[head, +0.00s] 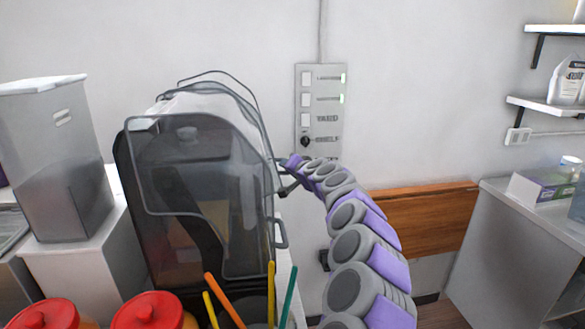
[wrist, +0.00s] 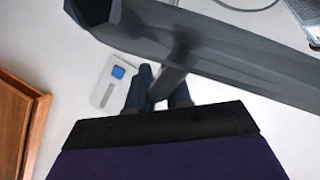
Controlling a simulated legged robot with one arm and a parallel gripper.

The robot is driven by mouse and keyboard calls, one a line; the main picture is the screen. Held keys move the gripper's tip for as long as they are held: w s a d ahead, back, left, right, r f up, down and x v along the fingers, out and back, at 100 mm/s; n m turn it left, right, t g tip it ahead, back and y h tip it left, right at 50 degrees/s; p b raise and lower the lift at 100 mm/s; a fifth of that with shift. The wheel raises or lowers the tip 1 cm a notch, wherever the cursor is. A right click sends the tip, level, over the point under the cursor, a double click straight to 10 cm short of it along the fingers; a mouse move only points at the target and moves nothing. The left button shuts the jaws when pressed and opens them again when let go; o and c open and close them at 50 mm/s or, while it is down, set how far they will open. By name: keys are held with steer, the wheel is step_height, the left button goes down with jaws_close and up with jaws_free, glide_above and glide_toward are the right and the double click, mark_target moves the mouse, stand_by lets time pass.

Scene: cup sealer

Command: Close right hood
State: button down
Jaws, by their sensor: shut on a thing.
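The machine (head: 130,185) with clear grey hoods stands left of centre in the head view. The right hood (head: 252,150) is see-through, and its edges overlap, so I cannot tell exactly how far it is open. My gripper (head: 285,180) is at the hood's right side. In the wrist view, a dark grey bar (wrist: 235,35) crosses the top, and a short grey post (wrist: 172,80) runs from it down between the fingers. My gripper (wrist: 158,92) is shut on this handle post. The fingertips are partly hidden in the head view. A lower handle (head: 281,235) shows below my gripper.
A grey bin (head: 55,160) stands left of the machine. Red-lidded containers (head: 148,312) and coloured straws (head: 288,295) are in front. A switch panel (head: 320,110) is on the wall behind. A grey counter (head: 510,240) is at right, with open floor before it.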

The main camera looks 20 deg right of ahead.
steer(key=shift+a+f, duration=0.2)
steer(key=shift+f, duration=0.2)
steer(key=c, duration=1.1)
jaws_free()
steer(key=shift+p+v, duration=1.6)
steer(key=shift+v, duration=7.05)
steer(key=shift+c, duration=0.2)
